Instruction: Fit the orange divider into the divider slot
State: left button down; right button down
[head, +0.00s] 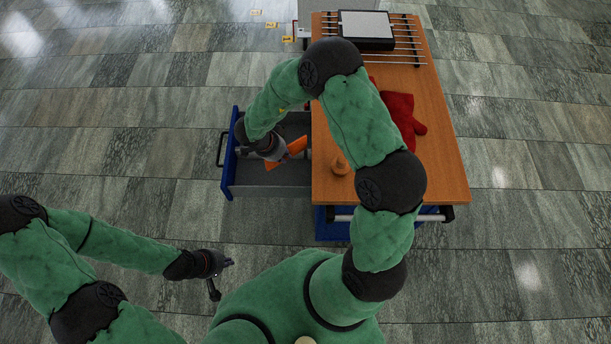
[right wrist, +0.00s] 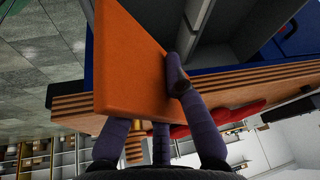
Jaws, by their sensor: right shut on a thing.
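The orange divider (head: 293,150) is a flat panel held over the open drawer. It fills the left middle of the right wrist view (right wrist: 130,65), tilted there. My right gripper (head: 283,156) is shut on it, with fingers in the right wrist view (right wrist: 160,130) against its edge. The open drawer (head: 262,192) has grey inner walls and a blue front. Its grey inside shows beyond the divider in the right wrist view (right wrist: 222,62). I cannot make out the divider slot clearly or whether the divider touches the drawer. My left gripper (head: 226,264) is apart, low left; its jaws are too small to judge.
The drawer sits at the left side of a wood-topped cart (head: 440,140). On the top are a red glove (head: 402,115), a small tan object (head: 340,163) and a black-framed device (head: 366,28) on metal rods. The floor left of the drawer is clear.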

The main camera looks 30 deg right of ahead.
jog(key=f+m+b, duration=0.1)
jog(key=f+b, duration=0.1)
jog(key=f, duration=0.2)
jog(key=a+f+b, duration=0.1)
jog(key=f+b, duration=0.1)
jog(key=f, duration=0.3)
jog(key=s+a+f+m+g+b, duration=0.1)
jog(key=f+b, duration=0.1)
jog(key=f, duration=0.2)
jog(key=shift+f+m, duration=0.15)
jog(key=shift+m, duration=0.15)
jog(key=d, duration=0.3)
jog(key=shift+s+d+b, duration=0.15)
jog(key=shift+d+b, duration=0.15)
jog(key=shift+b, duration=0.1)
jog(key=shift+s+d, duration=0.1)
jog(key=shift+d, duration=0.6)
jog(key=d, duration=0.1)
jog(key=d+b, duration=0.2)
jog(key=shift+s+d+f, duration=0.1)
jog(key=shift+s+f, duration=0.2)
jog(key=shift+s, duration=0.05)
jog(key=shift+w+f, duration=0.1)
jog(key=shift+f, duration=0.15)
jog(key=shift+r, duration=0.1)
